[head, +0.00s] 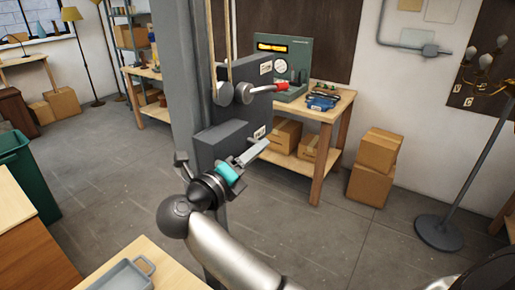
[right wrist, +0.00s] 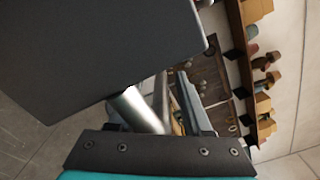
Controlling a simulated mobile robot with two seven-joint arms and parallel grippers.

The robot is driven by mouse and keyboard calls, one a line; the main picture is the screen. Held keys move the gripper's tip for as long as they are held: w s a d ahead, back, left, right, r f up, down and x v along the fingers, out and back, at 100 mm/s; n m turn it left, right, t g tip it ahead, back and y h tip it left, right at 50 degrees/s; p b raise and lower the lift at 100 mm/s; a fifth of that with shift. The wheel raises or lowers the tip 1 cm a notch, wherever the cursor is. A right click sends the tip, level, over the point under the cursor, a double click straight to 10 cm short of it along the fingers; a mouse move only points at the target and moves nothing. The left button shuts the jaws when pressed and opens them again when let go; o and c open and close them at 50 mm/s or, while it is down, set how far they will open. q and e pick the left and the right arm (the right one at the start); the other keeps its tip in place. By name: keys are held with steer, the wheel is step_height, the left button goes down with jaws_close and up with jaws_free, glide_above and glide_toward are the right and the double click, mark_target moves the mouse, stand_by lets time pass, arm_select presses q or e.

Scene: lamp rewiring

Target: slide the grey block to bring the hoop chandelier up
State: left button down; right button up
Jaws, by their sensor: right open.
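The grey block (head: 218,141) is a dark box on the front of the grey column (head: 173,70), below the pulley wheels. My right gripper (head: 222,155) is open just in front of the block's lower part, one finger to the left and one to the right. In the right wrist view, a large dark face, probably the grey block (right wrist: 100,55), fills the upper left, with a metal rod beside it. I cannot tell whether a finger touches it. I cannot make out a hoop chandelier. My left gripper is not in view.
Two ropes (head: 229,40) run down to the pulleys (head: 243,92), near a red-tipped lever (head: 280,87). A workbench (head: 325,113) stands behind. A floor lamp base (head: 438,232) and cardboard boxes (head: 374,165) are at right. A grey tray (head: 122,276) lies at the front.

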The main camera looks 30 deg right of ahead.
steer(key=shift+a, duration=0.1)
steer(key=shift+c, duration=0.3)
jaws_close()
steer(key=shift+r, duration=0.15)
